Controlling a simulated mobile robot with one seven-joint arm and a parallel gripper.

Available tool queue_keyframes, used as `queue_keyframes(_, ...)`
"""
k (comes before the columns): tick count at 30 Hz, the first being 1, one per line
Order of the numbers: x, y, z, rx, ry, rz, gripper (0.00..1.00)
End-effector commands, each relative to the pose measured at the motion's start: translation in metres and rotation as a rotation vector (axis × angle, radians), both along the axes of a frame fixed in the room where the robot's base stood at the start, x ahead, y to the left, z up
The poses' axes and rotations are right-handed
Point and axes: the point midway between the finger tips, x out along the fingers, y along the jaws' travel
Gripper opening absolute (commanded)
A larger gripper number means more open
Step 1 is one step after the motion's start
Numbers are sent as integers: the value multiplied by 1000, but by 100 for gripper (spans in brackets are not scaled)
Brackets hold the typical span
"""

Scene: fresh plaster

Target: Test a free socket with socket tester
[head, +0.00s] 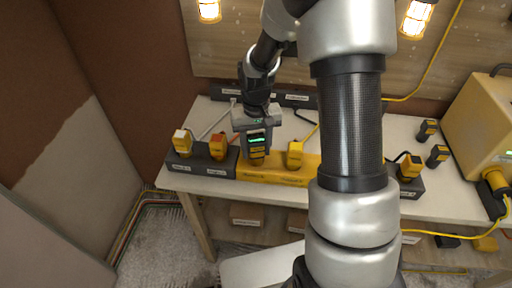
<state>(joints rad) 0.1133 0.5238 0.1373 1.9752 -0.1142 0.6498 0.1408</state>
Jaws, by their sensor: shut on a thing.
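My gripper (256,122) points down at the bench and is shut on the socket tester (257,150). The tester is dark and yellow with a lit green display. It is upright at the left part of the yellow socket block (268,176). I cannot tell whether its pins are in a socket. A dark socket block (214,168) adjoins on the left, with a white-and-yellow plug (182,142) and an orange plug (217,147) in it. A yellow plug (295,154) stands in the yellow block right of the tester. My arm hides part of the block further right.
Another plug (410,166) is at the dark right end of the blocks. Two small yellow-black devices (438,155) lie on the bench (455,184) at right, near a big yellow case (482,122). Cables run behind the blocks. A wooden board (300,60) closes the back.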

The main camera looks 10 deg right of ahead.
Motion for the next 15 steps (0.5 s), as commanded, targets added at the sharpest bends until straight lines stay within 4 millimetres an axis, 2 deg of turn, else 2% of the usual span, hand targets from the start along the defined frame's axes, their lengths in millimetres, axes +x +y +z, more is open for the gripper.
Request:
queue_keyframes(11,0,0,-12,0,0,0,16)
queue_keyframes(12,0,0,-10,0,0,0,50)
queue_keyframes(15,0,0,-9,0,0,0,65)
